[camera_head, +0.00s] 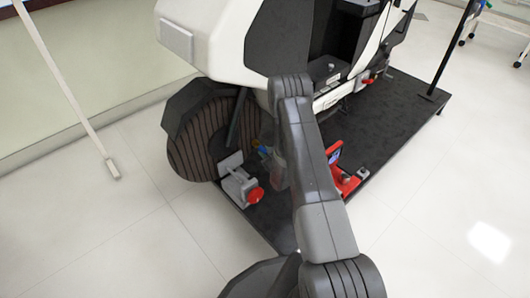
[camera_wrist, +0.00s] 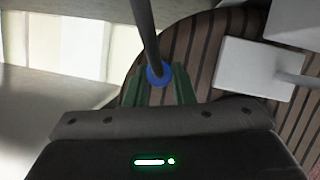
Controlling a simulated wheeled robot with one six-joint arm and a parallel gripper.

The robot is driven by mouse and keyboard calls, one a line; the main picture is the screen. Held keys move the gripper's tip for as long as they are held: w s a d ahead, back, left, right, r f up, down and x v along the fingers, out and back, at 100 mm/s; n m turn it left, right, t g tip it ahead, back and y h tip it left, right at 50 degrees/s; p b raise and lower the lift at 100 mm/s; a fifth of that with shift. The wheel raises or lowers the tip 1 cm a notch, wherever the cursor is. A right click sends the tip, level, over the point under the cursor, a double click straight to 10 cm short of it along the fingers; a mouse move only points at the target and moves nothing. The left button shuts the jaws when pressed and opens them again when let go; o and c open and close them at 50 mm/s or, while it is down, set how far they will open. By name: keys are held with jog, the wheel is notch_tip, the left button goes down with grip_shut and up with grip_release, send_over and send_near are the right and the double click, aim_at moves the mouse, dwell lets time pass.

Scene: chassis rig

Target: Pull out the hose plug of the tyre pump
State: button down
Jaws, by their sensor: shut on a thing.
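In the wrist view, the green fingers of my gripper (camera_wrist: 159,86) are shut on a blue round plug (camera_wrist: 159,75). A dark hose (camera_wrist: 143,25) runs from the plug towards the top of the picture. In the head view, a small blue piece (camera_head: 262,150) shows beside the wheel, left of my arm; my fingers cannot be made out clearly there. A red unit with a small screen (camera_head: 345,182), perhaps the tyre pump, stands on the black platform, partly hidden by my arm. The plug's socket cannot be made out.
A large ribbed wheel (camera_head: 192,145) stands close behind my gripper. A grey device with a red knob (camera_head: 240,187) stands left of my arm; its pale plate (camera_wrist: 255,68) is near my right finger. The black platform (camera_head: 400,105) extends right.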

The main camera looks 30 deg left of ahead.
jog(key=shift+s+d+f, duration=0.1)
jog(key=shift+s+d, duration=0.1)
jog(key=shift+d, duration=0.5)
jog(key=shift+s+d+f, duration=0.1)
jog(key=shift+s+d, duration=0.1)
jog(key=shift+d, duration=0.5)
jog(key=shift+s+d+f, duration=0.1)
jog(key=shift+s+d, duration=0.1)
jog(key=shift+d, duration=0.5)
jog(key=shift+d, duration=0.1)
jog(key=shift+s+d+f+b, duration=0.1)
jog(key=shift+s+d+b, duration=0.15)
jog(key=shift+d, duration=0.5)
jog(key=shift+s+d+f+b, duration=0.15)
jog(key=shift+s+d+b, duration=0.05)
jog(key=shift+d, duration=0.55)
jog(key=shift+s+d+f+b, duration=0.1)
jog(key=shift+s+d+b, duration=0.15)
jog(key=shift+d, duration=0.5)
